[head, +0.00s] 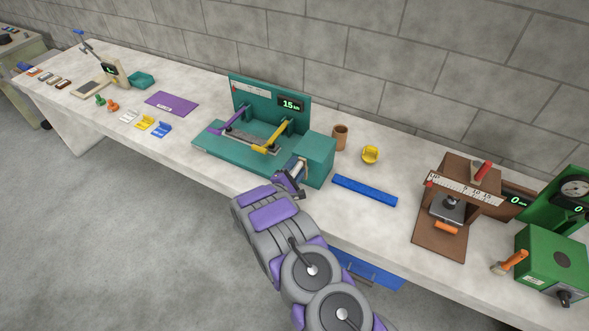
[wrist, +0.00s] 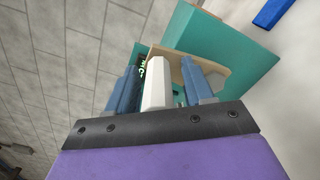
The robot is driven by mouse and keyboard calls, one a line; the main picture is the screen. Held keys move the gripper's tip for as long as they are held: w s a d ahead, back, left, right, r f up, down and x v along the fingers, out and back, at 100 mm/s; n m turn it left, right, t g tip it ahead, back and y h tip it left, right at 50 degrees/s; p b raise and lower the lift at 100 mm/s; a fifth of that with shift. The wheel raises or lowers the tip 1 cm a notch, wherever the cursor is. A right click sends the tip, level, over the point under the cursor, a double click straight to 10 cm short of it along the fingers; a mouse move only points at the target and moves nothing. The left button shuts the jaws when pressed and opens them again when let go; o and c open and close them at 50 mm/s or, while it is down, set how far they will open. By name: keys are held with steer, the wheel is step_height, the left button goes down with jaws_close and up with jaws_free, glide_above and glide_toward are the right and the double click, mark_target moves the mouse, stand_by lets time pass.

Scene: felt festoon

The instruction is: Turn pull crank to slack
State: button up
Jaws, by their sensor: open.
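The teal test machine (head: 318,160) stands mid-bench, with a purple lever, a yellow lever and a display (head: 291,105) reading 15. The pull crank is at its front right side, largely hidden by my gripper in the head view. In the wrist view the crank's white handle (wrist: 155,92) stands between my two blue-grey fingers, with a beige part (wrist: 213,76) behind it and the teal housing (wrist: 225,42) beyond. My gripper (wrist: 160,88) is open around the handle, with a gap visible on each side. It also shows in the head view (head: 297,172) at the machine's front.
A blue bar (head: 364,191), a brown cup (head: 340,137) and a yellow cup (head: 370,154) lie right of the machine. A brown press (head: 433,230) and a green box (head: 550,262) stand further right. A purple mat (head: 172,103) and small coloured parts lie left.

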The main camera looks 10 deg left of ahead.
steer(key=v, duration=1.7)
steer(key=shift+b, duration=0.45)
steer(key=shift+s+a, duration=0.1)
steer(key=shift+a, duration=0.1)
steer(key=w+a+r+m+g+y+b, duration=0.2)
steer(key=w+r+m+g+y+b, duration=0.2)
steer(key=w+m+g+y, duration=0.25)
steer(key=s+d+r+m+g+y+b, duration=0.3)
steer(key=s+d+r+m+g, duration=0.1)
steer(key=s+d+r, duration=0.3)
steer(key=s+d+r+m+g+h+b, duration=0.1)
steer(key=s+d+m+g, duration=0.1)
steer(key=s+d, duration=0.6)
steer(key=s+d+r+m+g+h+b, duration=0.1)
steer(key=s+d+m, duration=0.4)
steer(key=s, duration=1.1)
steer(key=s+d+r+m+g+h+b, duration=0.1)
steer(key=s+d+g, duration=0.4)
steer(key=s+d, duration=0.6)
steer(key=shift+s+d+r+m+b, duration=0.4)
steer(key=shift+d+r+m+b, duration=0.15)
steer(key=shift+m+b, duration=0.6)
